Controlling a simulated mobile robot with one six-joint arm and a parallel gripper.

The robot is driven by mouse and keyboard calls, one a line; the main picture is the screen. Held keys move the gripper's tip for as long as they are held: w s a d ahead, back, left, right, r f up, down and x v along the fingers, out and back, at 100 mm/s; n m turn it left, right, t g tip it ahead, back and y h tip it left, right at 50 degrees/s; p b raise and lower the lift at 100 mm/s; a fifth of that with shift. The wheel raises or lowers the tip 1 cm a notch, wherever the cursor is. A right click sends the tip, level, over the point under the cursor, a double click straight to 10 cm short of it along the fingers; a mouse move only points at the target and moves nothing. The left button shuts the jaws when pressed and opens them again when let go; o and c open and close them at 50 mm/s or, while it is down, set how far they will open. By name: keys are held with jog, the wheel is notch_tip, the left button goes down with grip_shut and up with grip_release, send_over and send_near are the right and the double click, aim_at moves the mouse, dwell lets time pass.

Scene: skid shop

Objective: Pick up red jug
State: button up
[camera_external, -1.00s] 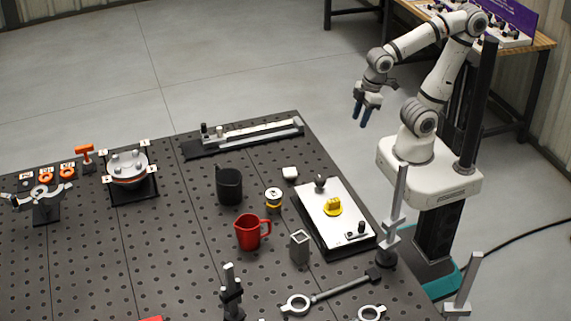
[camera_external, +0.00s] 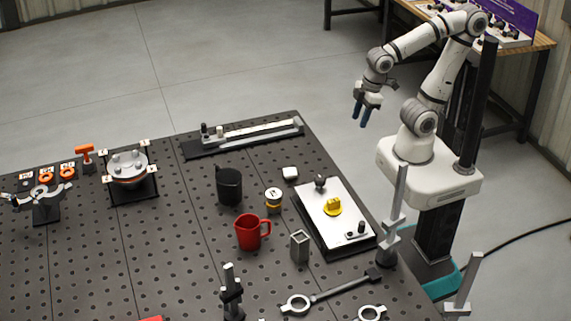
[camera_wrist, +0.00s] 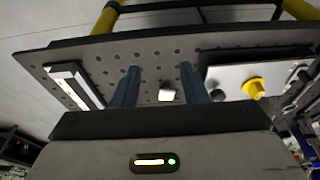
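The red jug (camera_external: 248,232) stands upright on the dark perforated table (camera_external: 150,243), its handle pointing right. I cannot make it out in the wrist view. My gripper (camera_external: 362,115) hangs empty with its fingers down, beyond the table's right edge and well away from the jug. In the wrist view its two blue fingers (camera_wrist: 158,88) stand apart, with a gap between them, so it is open.
A black jug (camera_external: 229,186) and a yellow-and-white round part (camera_external: 273,198) stand behind the jug. A grey square tube (camera_external: 299,247) is at its right. A white panel with a yellow knob (camera_external: 333,207) lies further right. Upright posts (camera_external: 395,220) line the right edge.

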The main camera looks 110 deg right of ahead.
dwell(0.4)
jog(key=c, duration=0.4)
jog(key=m+y+b, duration=0.2)
jog(key=m+y, duration=0.7)
jog(key=m, duration=1.2)
send_over(270, 231)
jog(key=d, duration=0.5)
notch_tip(270, 231, down, 9)
jog(key=shift+g, duration=0.3)
jog(key=shift+s+f+p+x, duration=0.1)
jog(key=shift+s+p+x, duration=0.15)
jog(key=shift+x, duration=0.9)
jog(key=shift+s+f+p+x, duration=0.2)
jog(key=shift+p+x, duration=0.15)
jog(key=shift+x, duration=0.8)
jog(key=shift+s+f+p+x, duration=0.1)
jog(key=shift+s+p+x, duration=0.15)
jog(key=shift+x, duration=0.9)
